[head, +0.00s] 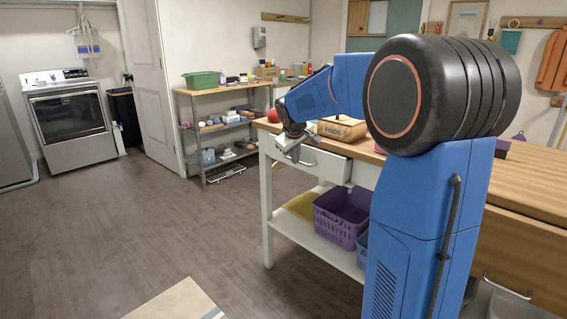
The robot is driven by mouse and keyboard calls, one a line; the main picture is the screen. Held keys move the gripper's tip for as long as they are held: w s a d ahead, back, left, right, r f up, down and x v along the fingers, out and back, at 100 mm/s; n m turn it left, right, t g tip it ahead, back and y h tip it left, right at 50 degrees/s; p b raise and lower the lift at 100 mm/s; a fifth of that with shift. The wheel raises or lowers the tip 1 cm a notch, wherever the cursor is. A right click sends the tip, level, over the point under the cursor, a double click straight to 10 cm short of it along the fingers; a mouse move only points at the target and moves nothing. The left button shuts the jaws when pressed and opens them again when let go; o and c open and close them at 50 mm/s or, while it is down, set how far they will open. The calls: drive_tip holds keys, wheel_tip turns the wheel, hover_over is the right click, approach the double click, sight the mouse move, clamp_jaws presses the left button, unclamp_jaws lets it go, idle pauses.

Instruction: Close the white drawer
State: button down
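The white drawer (328,167) is under the wooden top of a white-framed table, right of the picture's middle. Its front faces the open floor, with a metal bar handle below my gripper. My gripper (290,146) points down at the drawer's upper left part, close to the handle. The gripper is small and dark here, and I cannot tell whether its fingers are open or touch the handle. How far the drawer stands out is unclear. My blue arm hides the table behind it.
A purple basket (338,222) stands on the lower shelf. A second, wooden drawer (520,262) is at the right. The grey wooden floor (150,220) to the left is mostly clear.

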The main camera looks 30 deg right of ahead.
drive_tip(key=shift+w+d, duration=0.25)
drive_tip(key=shift+d, duration=0.35)
drive_tip(key=shift+w+d, duration=0.2)
drive_tip(key=shift+d, duration=0.5)
